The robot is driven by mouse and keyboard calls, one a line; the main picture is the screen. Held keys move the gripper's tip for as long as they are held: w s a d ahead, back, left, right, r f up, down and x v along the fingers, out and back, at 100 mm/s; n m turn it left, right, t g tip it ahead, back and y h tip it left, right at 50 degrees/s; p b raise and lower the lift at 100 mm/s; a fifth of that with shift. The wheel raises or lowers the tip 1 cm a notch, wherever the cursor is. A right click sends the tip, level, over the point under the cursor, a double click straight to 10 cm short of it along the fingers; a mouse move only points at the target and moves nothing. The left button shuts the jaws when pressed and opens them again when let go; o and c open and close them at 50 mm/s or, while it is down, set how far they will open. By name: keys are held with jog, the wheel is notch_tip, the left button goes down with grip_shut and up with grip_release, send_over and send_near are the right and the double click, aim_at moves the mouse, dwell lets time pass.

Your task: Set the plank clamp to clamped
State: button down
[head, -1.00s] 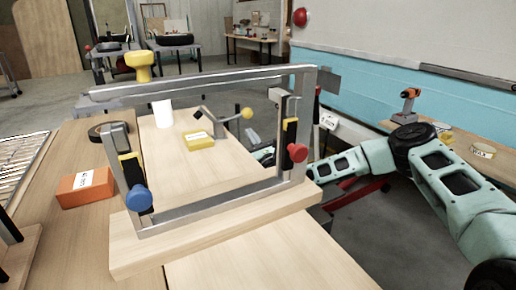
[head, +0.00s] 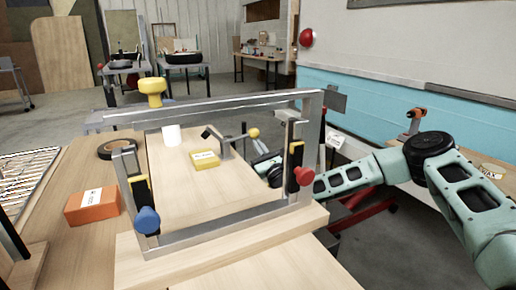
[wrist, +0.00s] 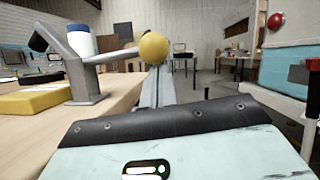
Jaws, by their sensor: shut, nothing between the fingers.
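The plank clamp appears to be the small grey lever clamp (head: 222,147) on the light wooden plank (head: 180,190). Its lever points right, roughly level with a slight rise, and ends in a yellow ball (head: 253,132). In the wrist view the grey clamp (wrist: 82,80) stands at left, its black tip (wrist: 38,40) raised clear of the plank, and the ball (wrist: 154,48) is straight ahead. My gripper (head: 264,163) is shut and empty, low beside the plank's right edge, just below the ball. The metal frame partly hides it. I cannot tell whether it touches the lever.
A metal frame with a blue knob (head: 147,220) and a red knob (head: 304,176) stands in front. A yellow box (head: 206,160), white cylinder (head: 171,135), black tape roll (head: 118,148) and orange box (head: 92,206) lie around the clamp.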

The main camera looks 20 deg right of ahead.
jog(key=shift+r, duration=0.15)
notch_tip(320, 180, up, 9)
jog(key=a+n+g+y+p, duration=0.2)
jog(key=n+g+y+p, duration=0.2)
jog(key=n, duration=0.9)
jog(key=shift+s+n+y, duration=0.2)
jog(key=shift+n+y, duration=0.1)
jog(key=shift+y, duration=0.2)
